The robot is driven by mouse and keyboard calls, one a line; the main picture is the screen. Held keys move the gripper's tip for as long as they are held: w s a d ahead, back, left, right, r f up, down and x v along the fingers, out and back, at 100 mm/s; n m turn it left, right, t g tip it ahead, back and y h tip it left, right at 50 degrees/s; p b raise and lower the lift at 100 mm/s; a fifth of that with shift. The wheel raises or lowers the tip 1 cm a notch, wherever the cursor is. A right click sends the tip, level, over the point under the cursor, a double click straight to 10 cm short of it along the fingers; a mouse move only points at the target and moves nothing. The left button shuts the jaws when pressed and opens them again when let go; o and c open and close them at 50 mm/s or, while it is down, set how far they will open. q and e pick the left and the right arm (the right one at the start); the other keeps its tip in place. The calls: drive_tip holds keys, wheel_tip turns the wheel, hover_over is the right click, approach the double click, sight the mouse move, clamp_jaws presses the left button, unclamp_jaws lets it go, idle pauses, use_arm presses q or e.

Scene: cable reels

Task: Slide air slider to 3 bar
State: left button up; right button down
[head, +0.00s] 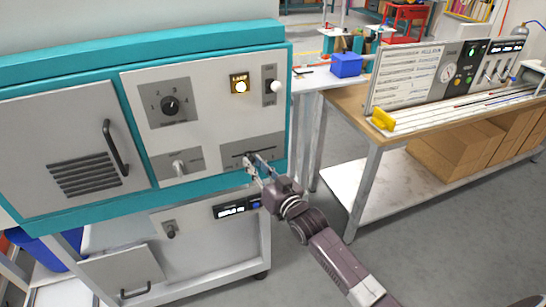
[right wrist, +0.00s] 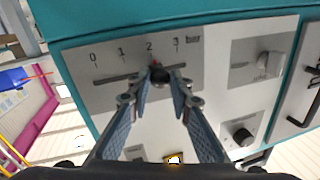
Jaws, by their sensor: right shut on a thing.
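The air slider's grey plate (right wrist: 100,82) is on the machine's white panel, marked 0, 1, 2, 3 bar beside a straight dark slot. Its dark knob (right wrist: 158,74), with a small red mark, stands at about 2 or slightly past it toward 3. My right gripper (right wrist: 159,84) is shut on the knob, with a fingertip on either side. In the head view the slider plate (head: 234,153) is at the panel's lower right, and my right gripper (head: 254,163) reaches it from below right, partly covering the knob. My left gripper is not in view.
The panel also has a rotary dial (head: 170,105), a lit lamp (head: 240,86), a white-knobbed lever (head: 275,87) and a lower-left switch (head: 179,167).

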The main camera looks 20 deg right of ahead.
drive_tip(key=a, duration=0.4)
drive_tip(key=c, duration=1.7)
unclamp_jaws()
drive_tip(key=shift+a, duration=0.15)
drive_tip(key=shift+c, duration=0.2)
drive_tip(key=s+d, duration=0.2)
drive_tip(key=s, duration=0.9)
drive_tip(key=shift+s+d, duration=0.2)
drive_tip(key=shift+s, duration=0.2)
